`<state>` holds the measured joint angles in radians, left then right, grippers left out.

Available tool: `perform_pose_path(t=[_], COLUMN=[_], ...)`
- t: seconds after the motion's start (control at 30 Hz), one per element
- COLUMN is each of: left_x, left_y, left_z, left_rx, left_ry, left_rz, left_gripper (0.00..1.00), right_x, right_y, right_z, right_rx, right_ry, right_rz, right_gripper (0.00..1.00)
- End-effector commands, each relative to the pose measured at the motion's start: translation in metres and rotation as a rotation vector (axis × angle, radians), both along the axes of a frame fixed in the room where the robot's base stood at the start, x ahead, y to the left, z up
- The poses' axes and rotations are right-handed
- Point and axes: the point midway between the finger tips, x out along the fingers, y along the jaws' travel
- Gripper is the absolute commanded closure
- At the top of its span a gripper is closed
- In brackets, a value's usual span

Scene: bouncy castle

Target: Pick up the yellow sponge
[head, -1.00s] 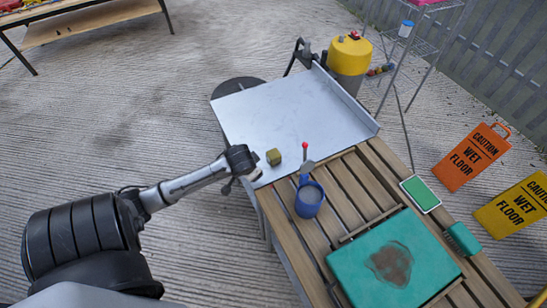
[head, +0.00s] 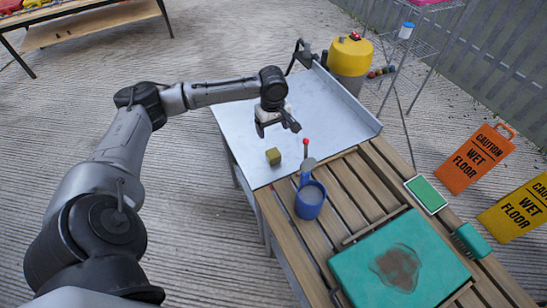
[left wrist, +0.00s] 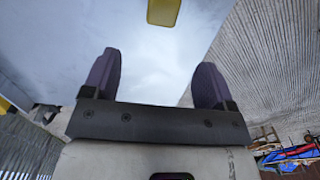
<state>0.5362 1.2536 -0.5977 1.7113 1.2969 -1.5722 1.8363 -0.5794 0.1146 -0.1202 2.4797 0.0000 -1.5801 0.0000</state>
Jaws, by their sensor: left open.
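The yellow sponge (head: 273,156) is a small block lying on the grey metal sheet (head: 235,135) near its front edge. My left gripper (head: 277,130) is above the sheet, just beyond the sponge in the head view, with its jaws apart and nothing between them. In the left wrist view the two fingers (left wrist: 155,85) stand wide apart. The sponge (left wrist: 163,11) shows beyond them at the top edge of that view, partly cut off. My right gripper is not in view.
A teal pad with a brown stain (head: 360,280) lies on the slatted table (head: 345,190). A yellow canister (head: 350,58) stands behind the metal sheet.

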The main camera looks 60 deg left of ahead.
Motion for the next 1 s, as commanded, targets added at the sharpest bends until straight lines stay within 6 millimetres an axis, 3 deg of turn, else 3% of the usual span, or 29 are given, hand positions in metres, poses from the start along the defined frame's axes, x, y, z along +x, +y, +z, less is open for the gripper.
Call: perform_pose_path(t=[0.1,0.3,0.67,1.0], left_x=[-0.001,0.000,-0.001,-0.003], left_y=[-0.001,0.000,0.000,0.004], left_z=[-0.027,-0.054,-0.070,-0.110], left_rx=[-0.002,0.000,0.000,0.000], left_ry=[0.004,0.001,0.000,0.000], left_rz=[0.000,-0.001,-0.003,-0.003], left_gripper=[0.21,0.21,0.21,0.21], right_x=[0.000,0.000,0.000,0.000], right_y=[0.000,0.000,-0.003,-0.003], right_z=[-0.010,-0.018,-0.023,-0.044], right_rx=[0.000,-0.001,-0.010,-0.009], right_ry=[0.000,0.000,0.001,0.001], right_rz=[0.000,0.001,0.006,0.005], right_gripper=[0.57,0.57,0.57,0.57])
